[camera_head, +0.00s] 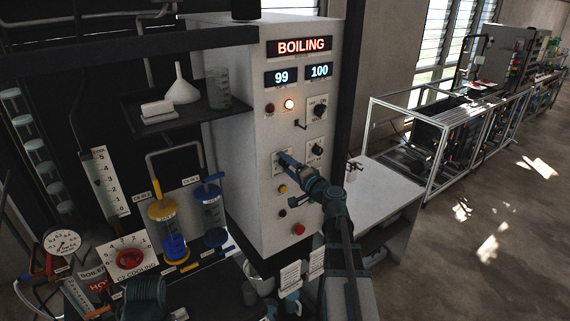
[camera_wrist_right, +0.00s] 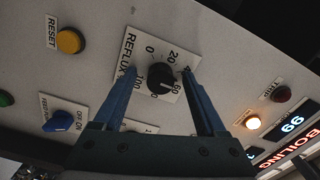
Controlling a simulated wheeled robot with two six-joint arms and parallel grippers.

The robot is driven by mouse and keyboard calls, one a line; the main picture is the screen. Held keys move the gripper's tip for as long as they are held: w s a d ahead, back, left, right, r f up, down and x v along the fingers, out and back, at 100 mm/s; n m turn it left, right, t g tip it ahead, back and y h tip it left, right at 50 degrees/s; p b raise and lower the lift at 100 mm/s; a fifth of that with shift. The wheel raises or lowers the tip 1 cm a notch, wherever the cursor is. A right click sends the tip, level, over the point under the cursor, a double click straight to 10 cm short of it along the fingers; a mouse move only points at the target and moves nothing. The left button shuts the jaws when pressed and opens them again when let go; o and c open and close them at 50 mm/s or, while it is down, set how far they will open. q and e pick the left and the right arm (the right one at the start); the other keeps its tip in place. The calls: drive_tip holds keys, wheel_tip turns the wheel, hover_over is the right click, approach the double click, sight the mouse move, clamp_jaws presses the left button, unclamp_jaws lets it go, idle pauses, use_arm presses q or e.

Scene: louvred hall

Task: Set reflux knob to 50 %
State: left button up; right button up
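The reflux knob (camera_wrist_right: 160,80) is black and round, on a white plate marked REFLUX with a scale from 0 to 100. Its pale pointer mark appears to lie on the side near 60; the exact setting is hard to read. My right gripper (camera_wrist_right: 158,72) is open, with one blue finger on each side of the knob and a visible gap to it. In the head view my right gripper (camera_head: 284,160) is at the grey panel (camera_head: 265,215) and covers most of the reflux plate.
Beside the reflux plate are a yellow RESET button (camera_wrist_right: 69,40) and a blue off/on knob (camera_wrist_right: 58,121). Above, the panel's red display (camera_head: 302,46) reads BOILING, with 99 and 100 below. A dark shelf (camera_head: 180,112) with a funnel juts out at the panel's left.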

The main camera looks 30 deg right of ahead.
drive_tip(key=shift+s, duration=0.15)
drive_tip(key=s, duration=0.6)
drive_tip(key=shift+s+d, duration=0.3)
drive_tip(key=shift+s, duration=0.05)
idle(0.3)
